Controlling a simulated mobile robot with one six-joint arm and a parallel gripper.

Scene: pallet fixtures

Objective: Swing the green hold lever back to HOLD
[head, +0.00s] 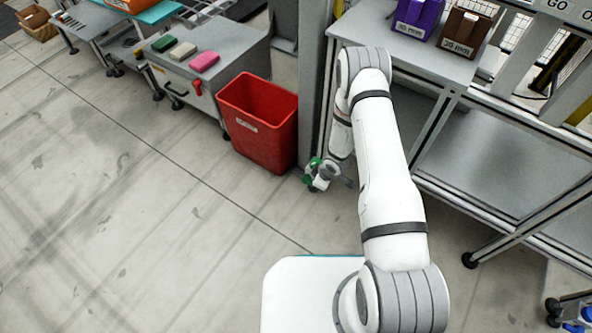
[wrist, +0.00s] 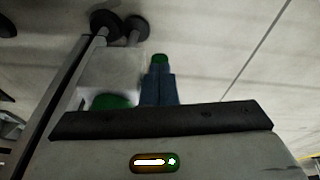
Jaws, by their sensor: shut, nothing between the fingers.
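My gripper shows in the wrist view (wrist: 160,62) as two blue-grey fingers pressed together with a green tip, shut and empty over the floor. A green patch (wrist: 110,101) lies left of the fingers, partly hidden by the dark bar of my gripper; I cannot tell what it is. In the head view the end of my arm hangs low between the red bin and the grey bench, and my fingers cannot be made out clearly. I cannot make out the green hold lever or a HOLD mark in either view.
A red bin (head: 255,125) stands left of my arm's end. A grey cart (head: 215,62) carries green, cream and pink blocks. The grey bench (head: 405,48) holds purple (head: 418,15) and brown (head: 464,30) boxes. The floor at left is clear.

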